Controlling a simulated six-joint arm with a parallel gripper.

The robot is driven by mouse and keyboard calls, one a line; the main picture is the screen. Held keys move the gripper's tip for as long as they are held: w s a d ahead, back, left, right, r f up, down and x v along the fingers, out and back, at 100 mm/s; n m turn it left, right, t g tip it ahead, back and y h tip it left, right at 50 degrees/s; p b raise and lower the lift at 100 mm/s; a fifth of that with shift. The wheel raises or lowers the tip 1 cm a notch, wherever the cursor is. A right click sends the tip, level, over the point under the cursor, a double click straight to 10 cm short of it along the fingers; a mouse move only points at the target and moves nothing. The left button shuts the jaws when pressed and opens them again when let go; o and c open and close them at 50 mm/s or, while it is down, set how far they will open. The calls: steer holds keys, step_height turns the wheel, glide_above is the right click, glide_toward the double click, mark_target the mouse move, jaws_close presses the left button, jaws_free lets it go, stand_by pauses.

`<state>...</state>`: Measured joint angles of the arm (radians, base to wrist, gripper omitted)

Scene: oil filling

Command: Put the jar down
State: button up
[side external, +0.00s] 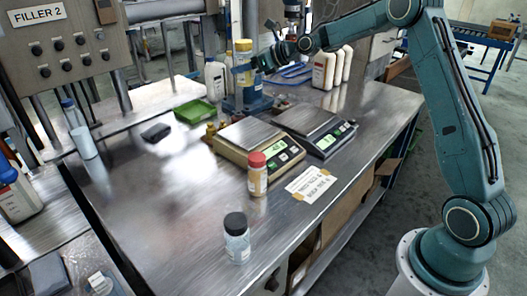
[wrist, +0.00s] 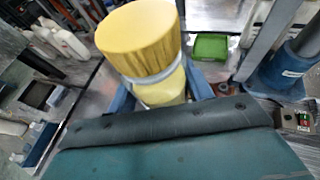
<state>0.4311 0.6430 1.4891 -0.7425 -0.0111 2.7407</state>
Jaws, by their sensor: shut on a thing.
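A jar with a yellow lid (side external: 243,46) is held upright at the back of the bench, in front of a blue filler stand. In the wrist view the yellow lid (wrist: 140,38) fills the upper middle, with the yellowish body below it. My gripper (side external: 246,68) is shut on this jar, with blue fingers on either side of its body. The fingers also show in the wrist view (wrist: 162,98). The jar's bottom is hard to make out, so I cannot tell whether it touches anything.
A red-lidded jar (side external: 257,176) and a black-lidded jar (side external: 236,240) stand on the steel bench (side external: 165,215). Two scales (side external: 250,136) (side external: 322,127) sit mid-bench. A green tray (side external: 195,111) and white bottles (side external: 323,70) are farther back.

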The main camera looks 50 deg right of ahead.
step_height(320, 180, down, 14)
stand_by(0.4)
steer(key=shift+f, duration=0.1)
steer(key=shift+f, duration=2.05)
steer(key=shift+f, duration=0.1)
steer(key=o, duration=1.2)
steer(key=shift+c, duration=0.2)
steer(key=v, duration=1.2)
